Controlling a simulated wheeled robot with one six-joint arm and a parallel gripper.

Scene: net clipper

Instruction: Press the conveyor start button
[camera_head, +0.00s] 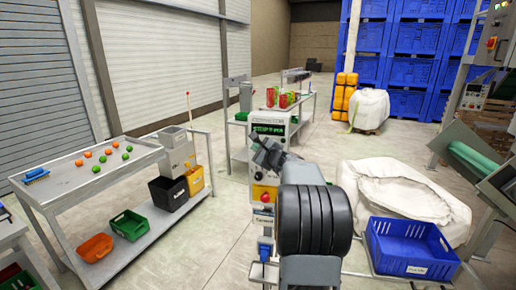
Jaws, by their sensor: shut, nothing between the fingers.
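A light-grey control cabinet (259,178) stands in the middle, with a dark screen (268,129) showing green text near its top. A red button (265,197) on a yellow base sits low on its front, above a small label (263,218). I cannot tell which control is the conveyor start button. My gripper (262,150) is shut and empty, in front of the cabinet just below the screen in the picture. It and my arm hide part of the cabinet front. I cannot tell whether the gripper touches it.
A grey table (55,187) with orange and green balls stands left, bins on its lower shelf. A blue crate (400,272) and white sacks (345,190) are right. Another panel (492,42) with a red button is top right. Floor (215,235) between table and cabinet is clear.

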